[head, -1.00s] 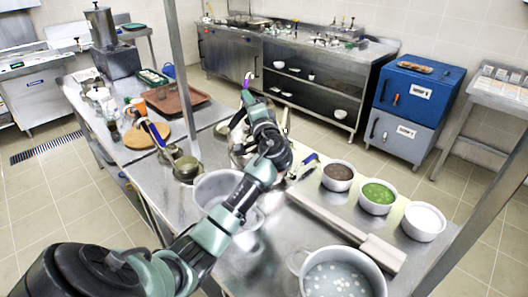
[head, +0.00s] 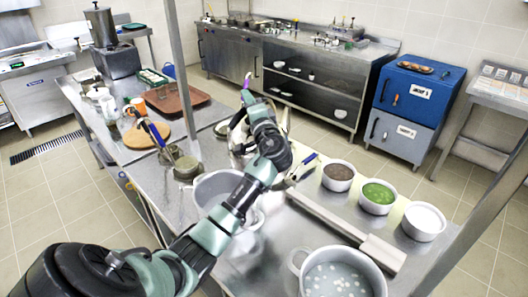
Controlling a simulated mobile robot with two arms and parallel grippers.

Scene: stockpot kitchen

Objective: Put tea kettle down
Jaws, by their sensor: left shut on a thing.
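The tea kettle (head: 237,138) is a pale metallic shape at the middle of the head view, largely hidden behind my left wrist. Parts of it show on both sides of the wrist. My left gripper (head: 248,98) is at the top of the kettle and shut on it; the fingertips are hard to make out. The kettle is over the steel worktable (head: 185,207). I cannot tell whether its base touches the table. My right gripper is not in view.
A large pot (head: 213,187) stands just in front of the kettle. Three bowls, brown (head: 338,175), green (head: 377,196) and white (head: 423,221), stand to the right. A small pot (head: 187,168) and a round wooden board (head: 145,136) are to the left. A post rises behind.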

